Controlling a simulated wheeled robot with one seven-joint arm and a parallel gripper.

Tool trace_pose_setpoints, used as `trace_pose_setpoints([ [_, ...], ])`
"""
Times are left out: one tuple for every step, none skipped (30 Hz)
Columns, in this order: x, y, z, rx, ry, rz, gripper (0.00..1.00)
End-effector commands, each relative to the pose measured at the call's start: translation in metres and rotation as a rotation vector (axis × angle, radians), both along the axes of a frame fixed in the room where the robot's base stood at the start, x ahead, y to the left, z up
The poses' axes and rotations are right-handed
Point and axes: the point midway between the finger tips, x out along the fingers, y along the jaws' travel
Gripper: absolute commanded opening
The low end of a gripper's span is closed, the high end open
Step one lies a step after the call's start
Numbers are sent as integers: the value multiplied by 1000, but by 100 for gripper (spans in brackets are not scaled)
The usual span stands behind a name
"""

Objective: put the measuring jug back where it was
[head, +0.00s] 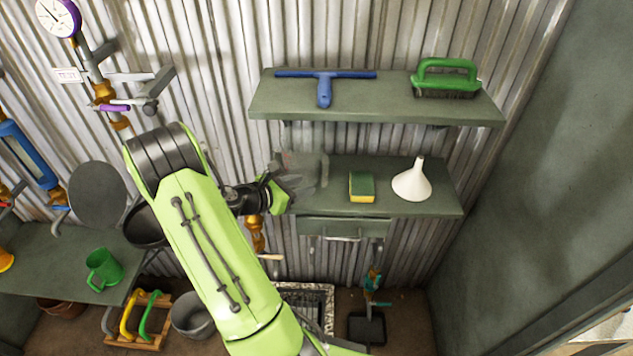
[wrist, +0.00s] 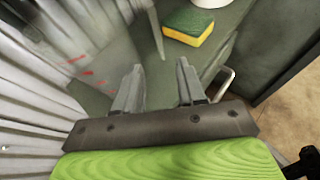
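The clear measuring jug (head: 303,162) is see-through and faint, near the left end of the lower shelf (head: 435,203). Its pale handle is on its right side. In the wrist view the jug (wrist: 100,62) shows red marks, ahead and left of the fingers, with its handle near the top middle. My gripper (head: 293,188) reaches in from the left, close by the jug. In the wrist view my gripper (wrist: 158,88) has its fingers apart, with no clear object between them. Whether a finger touches the jug, I cannot tell.
A yellow-green sponge (head: 361,187) and a white funnel (head: 412,182) stand right of the jug. The upper shelf (head: 380,108) holds a blue squeegee (head: 325,85) and a green brush (head: 446,78). A drawer (head: 343,228) hangs below. Pipes and a gauge (head: 57,18) are left.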

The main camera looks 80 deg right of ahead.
Motion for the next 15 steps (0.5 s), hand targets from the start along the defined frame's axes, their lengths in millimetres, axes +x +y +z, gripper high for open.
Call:
trace_pose_setpoints([
  [6, 8, 4, 0, 0, 4, 40],
  [8, 11, 6, 0, 0, 3, 40],
  [11, 15, 8, 0, 0, 2, 40],
  [12, 18, 9, 0, 0, 1, 40],
  [13, 19, 10, -1, 0, 1, 40],
  [13, 21, 11, -1, 1, 0, 40],
  [14, 22, 11, -1, 1, -1, 40],
  [14, 23, 11, -1, 0, -1, 40],
  [14, 23, 11, -1, 0, -2, 40],
  [14, 23, 11, -1, 0, -2, 40],
  [14, 23, 11, -1, 0, -2, 40],
  [14, 22, 11, 0, 0, -2, 40],
  [14, 23, 11, 0, -3, -2, 40],
  [15, 24, 12, -2, -14, -4, 40],
  [18, 27, 14, -3, -50, -9, 40],
])
